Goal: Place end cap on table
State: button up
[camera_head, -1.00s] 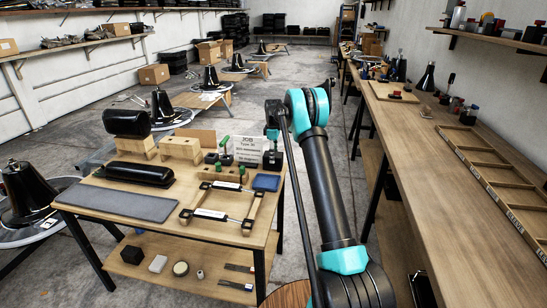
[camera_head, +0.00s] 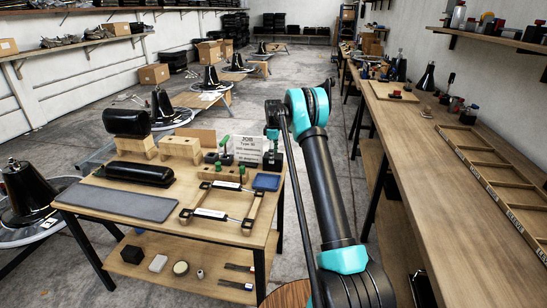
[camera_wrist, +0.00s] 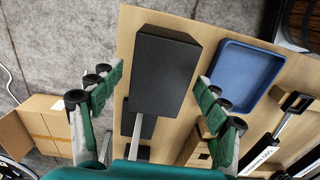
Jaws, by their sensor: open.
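The wooden work table (camera_head: 205,231) stands at the left in the head view. My gripper (camera_head: 272,141) hangs above its far right corner, at the end of the raised arm. In the wrist view my gripper (camera_wrist: 158,96) is open, with a green-padded finger on each side. A dark, flat-topped block (camera_wrist: 166,72) shows between and beyond the fingers, apart from both. A pale metal bar shows below the block. I cannot make out for certain which piece is the end cap. Nothing is visibly held.
A blue tray (camera_head: 266,182) lies on the table's right side, near a fixture frame (camera_head: 218,215). A white sign (camera_head: 248,147) stands close to my gripper. A grey mat (camera_head: 118,201) lies at the front left. A long bench (camera_head: 435,165) runs along the right.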

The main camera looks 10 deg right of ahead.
notch_tip(320, 180, up, 12)
jog(key=f, duration=0.1)
jog(key=s+d+r+m+t, duration=0.15)
jog(key=s+r+m, duration=0.3)
jog(key=s, duration=0.75)
jog(key=s+d+f+m+t, duration=0.1)
jog(key=s+f+m, duration=0.2)
jog(key=s, duration=1.1)
jog(key=s+d+f+m, duration=0.1)
jog(key=s+f+m, duration=0.2)
jog(key=s, duration=1.1)
jog(key=s+d+f+m+t, duration=0.1)
jog(key=s+f+m, duration=0.3)
jog(key=s, duration=1.1)
jog(key=shift+d+f+t, duration=0.35)
jog(key=shift+d+f, duration=0.1)
jog(key=shift+c, duration=0.6)
